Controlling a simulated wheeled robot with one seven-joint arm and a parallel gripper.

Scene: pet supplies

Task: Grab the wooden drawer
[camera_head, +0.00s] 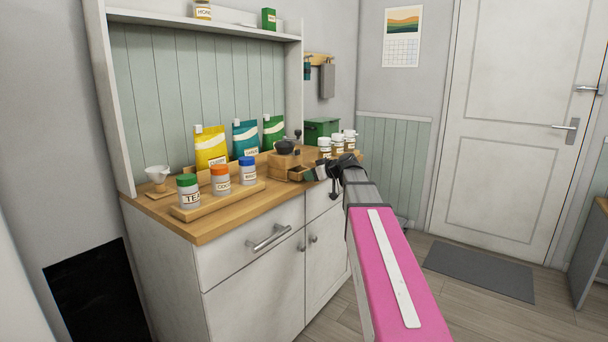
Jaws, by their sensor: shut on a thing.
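The small wooden drawer (297,173) sticks out of the front of a wooden coffee grinder (281,164) with a dark bowl and crank on the counter. Its dark inside shows from above. My gripper (311,174) comes in from the right at the drawer's front end and is shut on the drawer. The fingertips are small and partly hidden, so the exact contact is hard to see.
The wooden counter (213,229) holds a tray (216,203) with several labelled jars, a white dripper (157,175) and pouches behind. More white jars (338,143) and a green box (320,128) stand beyond the grinder, close to my arm. Open floor lies right.

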